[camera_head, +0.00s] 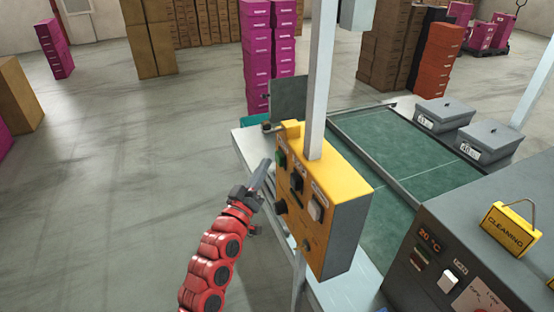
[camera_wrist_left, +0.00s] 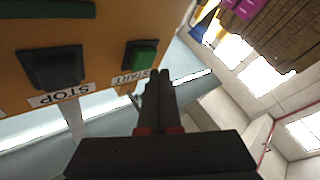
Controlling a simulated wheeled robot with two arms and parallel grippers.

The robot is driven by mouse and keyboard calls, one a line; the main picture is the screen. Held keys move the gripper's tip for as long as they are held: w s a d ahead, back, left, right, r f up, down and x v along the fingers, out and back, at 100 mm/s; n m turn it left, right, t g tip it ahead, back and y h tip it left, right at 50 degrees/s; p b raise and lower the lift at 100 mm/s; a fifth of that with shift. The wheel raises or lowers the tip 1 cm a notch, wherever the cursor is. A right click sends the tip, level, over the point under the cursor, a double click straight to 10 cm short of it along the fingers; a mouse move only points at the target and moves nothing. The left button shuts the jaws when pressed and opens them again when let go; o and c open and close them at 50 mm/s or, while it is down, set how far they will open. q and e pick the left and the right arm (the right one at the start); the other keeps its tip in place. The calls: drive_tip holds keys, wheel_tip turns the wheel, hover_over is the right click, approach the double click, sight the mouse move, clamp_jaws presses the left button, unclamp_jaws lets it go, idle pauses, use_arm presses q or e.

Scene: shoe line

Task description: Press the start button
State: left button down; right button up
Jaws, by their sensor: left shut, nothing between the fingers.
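The start button is a green push button (camera_head: 281,160) on the yellow control box (camera_head: 340,190) in the head view. In the left wrist view the green start button (camera_wrist_left: 141,55) sits beside its START label, upside down there. My left gripper (camera_head: 264,167) is shut and empty, its fingertips close to the start button, on its left in the head view. In the wrist view the shut fingertips (camera_wrist_left: 159,76) are just below and right of the button. I cannot tell whether they touch it. My right gripper is not in view.
A black stop button (camera_wrist_left: 52,67) is beside the start button on the box. A grey post (camera_head: 322,80) carries the box. Behind it lies a green-topped table (camera_head: 385,140) with grey lidded boxes (camera_head: 444,113). A grey machine (camera_head: 470,230) stands at right.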

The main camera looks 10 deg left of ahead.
use_arm(q)
drive_tip(key=shift+w+d, duration=0.1)
idle(0.3)
drive_tip(key=shift+w+d, duration=0.15)
drive_tip(key=shift+d, duration=0.15)
